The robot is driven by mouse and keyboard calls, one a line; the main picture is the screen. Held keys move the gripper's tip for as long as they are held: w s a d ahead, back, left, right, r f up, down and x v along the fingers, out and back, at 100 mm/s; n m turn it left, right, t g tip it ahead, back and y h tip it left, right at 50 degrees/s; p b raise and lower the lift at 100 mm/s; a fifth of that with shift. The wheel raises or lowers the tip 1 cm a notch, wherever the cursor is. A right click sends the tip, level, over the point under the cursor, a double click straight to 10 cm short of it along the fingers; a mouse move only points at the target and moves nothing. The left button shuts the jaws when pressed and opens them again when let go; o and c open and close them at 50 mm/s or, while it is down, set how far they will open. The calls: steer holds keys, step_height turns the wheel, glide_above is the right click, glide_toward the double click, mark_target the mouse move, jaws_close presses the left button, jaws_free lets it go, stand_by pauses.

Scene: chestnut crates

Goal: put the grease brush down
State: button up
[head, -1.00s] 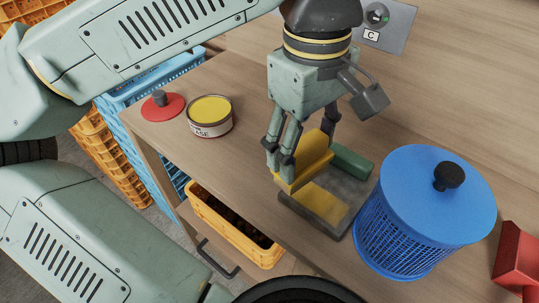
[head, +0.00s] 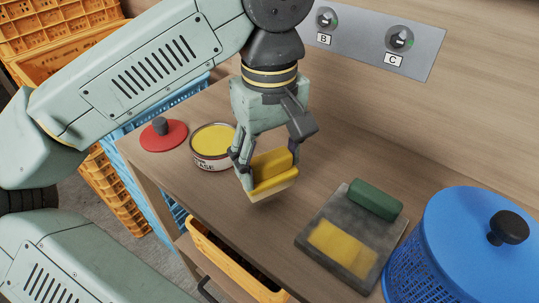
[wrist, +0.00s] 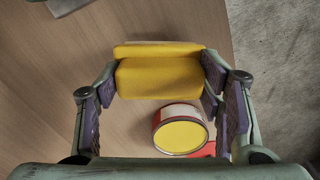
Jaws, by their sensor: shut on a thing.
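The grease brush is a yellow block with a pale underside (head: 272,172), and it also shows in the wrist view (wrist: 160,78). My gripper (head: 268,166) is shut on its sides. The brush appears to be held a little above the wooden bench (head: 225,105), near its front edge and just right of the grease can (head: 211,160). The open can holds yellow grease and also shows in the wrist view (wrist: 180,135). To the right, a dark slab (head: 318,218) lies flat with a yellow patch and a green block (head: 375,199) on it.
A red lid (head: 163,138) with a dark knob lies left of the can. A blue lidded basket (head: 410,275) stands right of the slab. Below the front edge is a yellow crate (head: 225,255). Bench between brush and slab is clear.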

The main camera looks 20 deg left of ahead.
mark_target(270, 164)
steer(key=shift+w+a, duration=0.2)
steer(key=shift+w, duration=0.6)
steer(key=f, duration=0.1)
steer(key=w+f+p, duration=0.1)
steer(key=f, duration=0.1)
steer(key=shift+w+a+f, duration=0.1)
steer(key=shift+a+f, duration=0.05)
steer(key=shift+a, duration=0.05)
steer(key=shift+f, duration=0.25)
steer(key=shift+f, duration=0.2)
steer(key=o, duration=1.1)
steer(key=shift+r, duration=0.1)
step_height(270, 164, up, 12)
steer(key=shift+r, duration=0.15)
